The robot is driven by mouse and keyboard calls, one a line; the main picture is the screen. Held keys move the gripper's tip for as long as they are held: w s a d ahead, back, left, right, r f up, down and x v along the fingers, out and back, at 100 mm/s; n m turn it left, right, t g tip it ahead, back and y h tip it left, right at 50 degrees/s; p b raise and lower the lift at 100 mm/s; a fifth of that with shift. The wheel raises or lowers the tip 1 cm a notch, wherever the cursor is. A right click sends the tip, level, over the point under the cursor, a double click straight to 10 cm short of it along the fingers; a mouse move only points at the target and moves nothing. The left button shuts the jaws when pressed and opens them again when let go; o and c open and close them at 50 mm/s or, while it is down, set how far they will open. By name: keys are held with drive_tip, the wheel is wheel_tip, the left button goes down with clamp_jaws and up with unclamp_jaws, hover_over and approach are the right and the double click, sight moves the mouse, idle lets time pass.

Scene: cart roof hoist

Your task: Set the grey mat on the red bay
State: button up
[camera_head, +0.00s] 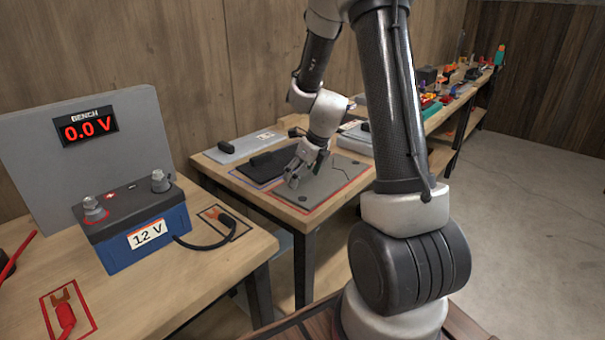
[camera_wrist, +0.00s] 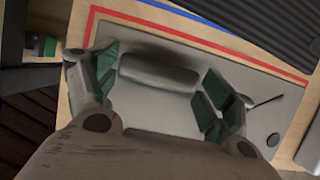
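The grey mat (camera_head: 327,186) lies flat on the table, within the red outline of the red bay (camera_head: 350,185). In the wrist view the red line (camera_wrist: 205,42) runs along the mat's far edge and its left side. The mat (camera_wrist: 150,106) has a rounded grey handle (camera_wrist: 158,72), and dark round spots near its corners. My gripper (camera_head: 300,175) is low over the mat. In the wrist view my gripper (camera_wrist: 160,88) has its fingers spread wide, with the handle between and beyond them. Whether the fingers touch the handle is unclear. My gripper hides part of the mat in the head view.
A black mat (camera_head: 262,168) lies beside it in a blue outline. Light grey plates with dark handles (camera_head: 226,147) lie behind. A cluttered shelf (camera_head: 455,92) is at the back right. The floor at right is clear.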

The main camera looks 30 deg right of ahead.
drive_tip(key=shift+o, duration=1)
drive_tip(key=shift+r, duration=0.2)
drive_tip(key=s+a+r+n, duration=0.1)
drive_tip(key=s+r+n, duration=0.25)
drive_tip(key=r, duration=0.45)
drive_tip(key=s+r+n, duration=0.3)
drive_tip(key=s+r, duration=0.2)
drive_tip(key=r, duration=0.2)
drive_tip(key=s+a+r+n, duration=0.1)
drive_tip(key=s+r+n, duration=0.1)
drive_tip(key=s+n, duration=0.7)
drive_tip(key=s+a+r+n+h, duration=0.1)
drive_tip(key=s+r+n, duration=0.2)
drive_tip(key=s+n, duration=0.7)
drive_tip(key=n, duration=0.6)
drive_tip(key=shift+s+a+r+h, duration=0.2)
drive_tip(key=shift+a+h, duration=0.1)
drive_tip(key=shift+a, duration=0.1)
